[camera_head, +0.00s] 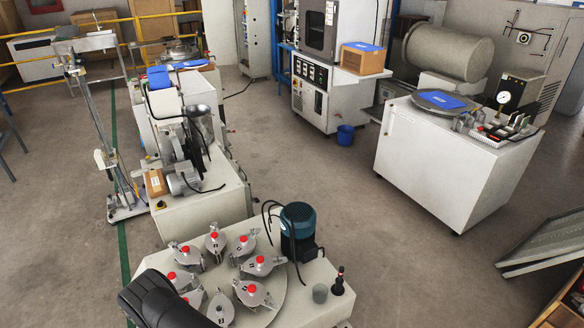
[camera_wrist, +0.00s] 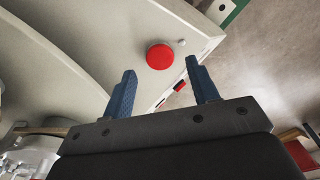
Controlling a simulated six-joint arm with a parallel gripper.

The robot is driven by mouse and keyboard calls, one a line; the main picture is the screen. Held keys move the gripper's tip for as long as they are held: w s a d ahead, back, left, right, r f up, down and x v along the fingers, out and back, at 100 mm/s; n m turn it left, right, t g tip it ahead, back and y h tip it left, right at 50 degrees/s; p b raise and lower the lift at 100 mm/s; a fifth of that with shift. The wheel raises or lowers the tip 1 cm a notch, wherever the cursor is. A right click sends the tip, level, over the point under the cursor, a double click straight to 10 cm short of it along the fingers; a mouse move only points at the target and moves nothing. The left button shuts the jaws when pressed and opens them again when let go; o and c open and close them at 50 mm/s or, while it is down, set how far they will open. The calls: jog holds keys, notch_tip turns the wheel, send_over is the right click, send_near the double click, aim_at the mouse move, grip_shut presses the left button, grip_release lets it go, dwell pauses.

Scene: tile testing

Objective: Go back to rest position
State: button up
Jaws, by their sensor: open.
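My gripper (camera_wrist: 162,88) shows in the wrist view, with two blue fingers spread apart and nothing between them. Beyond the fingers is a pale machine surface (camera_wrist: 60,30) with a round red button (camera_wrist: 160,56) on it. In the head view, a dark part of my arm is at the bottom left, and my gripper's fingers do not show there. The arm is beside a white table (camera_head: 320,285) whose round plate (camera_head: 285,297) carries several grey metal jars with red knobs (camera_head: 250,288).
A white cabinet (camera_head: 430,160) stands at the right. A blue bin (camera_head: 345,135) is on the floor. The middle floor (camera_head: 320,185) is clear.

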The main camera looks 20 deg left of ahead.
notch_tip(320, 180, up, 9)
jog(key=d, duration=0.1)
jog(key=f, duration=0.8)
jog(key=a+f, duration=0.1)
jog(key=f, duration=0.2)
jog(key=shift+f, duration=0.4)
jog(key=shift+a+f, duration=0.1)
jog(key=shift+a, duration=0.1)
notch_tip(320, 180, up, 4)
jog(key=shift+f, duration=0.1)
jog(key=w+d+r+m, duration=0.1)
jog(key=w+d+r, duration=0.2)
jog(key=w+r, duration=0.1)
jog(key=w+d+r+m, duration=0.1)
jog(key=w+d+r, duration=0.3)
jog(key=w, duration=0.2)
jog(key=w+d+r+m, duration=0.1)
jog(key=w+d+r, duration=0.3)
jog(key=w, duration=0.2)
jog(key=shift+d+r+m, duration=0.2)
jog(key=shift+r+m, duration=0.15)
jog(key=shift+m, duration=0.05)
jog(key=w+d+r+m+t, duration=0.1)
jog(key=w+d+r+m, duration=0.4)
jog(key=w, duration=0.5)
jog(key=shift+d+r, duration=0.95)
jog(key=shift+r, duration=0.1)
